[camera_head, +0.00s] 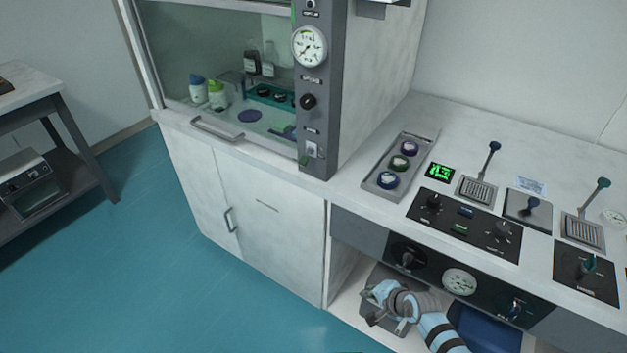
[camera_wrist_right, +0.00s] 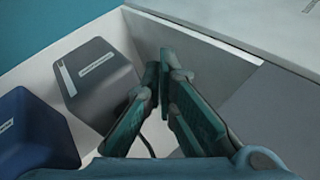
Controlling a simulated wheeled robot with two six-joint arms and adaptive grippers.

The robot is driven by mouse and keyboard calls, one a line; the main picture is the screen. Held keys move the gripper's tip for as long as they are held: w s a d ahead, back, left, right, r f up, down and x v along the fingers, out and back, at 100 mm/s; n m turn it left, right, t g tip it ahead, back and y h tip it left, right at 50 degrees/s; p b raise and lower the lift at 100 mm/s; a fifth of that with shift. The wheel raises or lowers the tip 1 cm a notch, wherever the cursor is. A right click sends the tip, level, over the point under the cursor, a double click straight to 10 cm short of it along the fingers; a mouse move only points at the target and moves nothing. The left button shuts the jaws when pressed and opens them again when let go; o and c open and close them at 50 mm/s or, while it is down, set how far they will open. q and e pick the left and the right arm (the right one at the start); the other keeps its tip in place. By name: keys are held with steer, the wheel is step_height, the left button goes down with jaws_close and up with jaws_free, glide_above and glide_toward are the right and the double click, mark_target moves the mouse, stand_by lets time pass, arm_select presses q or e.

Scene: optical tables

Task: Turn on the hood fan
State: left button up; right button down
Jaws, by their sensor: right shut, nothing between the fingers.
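The fume hood (camera_head: 225,75) stands at the upper middle of the head view, its glass sash in front of bottles. Its grey control column (camera_head: 325,100) carries a round gauge (camera_head: 309,46), a black knob (camera_head: 308,101) and a small light switch (camera_head: 311,149) near the bottom. I cannot read the labels that would tell which one works the fan. My right gripper (camera_head: 373,302) is low at the open shelf under the counter, below and to the right of the column, touching none of these controls. In the wrist view its fingers (camera_wrist_right: 163,78) are together and empty. My left gripper is not in view.
A grey box (camera_wrist_right: 100,82) and a blue box (camera_wrist_right: 32,135) sit in the shelf beside the right gripper. The counter (camera_head: 465,140) above holds a tray with round knobs, control panels and upright levers. A side table (camera_head: 40,85) stands at left; the teal floor between is clear.

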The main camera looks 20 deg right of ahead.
steer(key=w+a+r+m+t+y, duration=0.25)
steer(key=w+r, duration=0.25)
steer(key=r, duration=0.3)
steer(key=w+a+r+m+t+y, duration=0.1)
steer(key=w+r+m, duration=0.3)
steer(key=r, duration=0.5)
steer(key=m+t+y+b, duration=0.1)
steer(key=m+t+y, duration=0.1)
steer(key=m+y, duration=0.15)
glide_toward(304, 161)
step_height(304, 161, down, 2)
steer(key=s+d+h, duration=0.1)
steer(key=shift+s+d+f, duration=0.2)
steer(key=shift+s+d, duration=0.05)
steer(key=shift+g, duration=0.25)
steer(key=b+x, duration=0.3)
steer(key=x, duration=0.7)
steer(key=shift+f, duration=0.1)
steer(key=shift+r+p, duration=0.2)
steer(key=shift+p, duration=0.35)
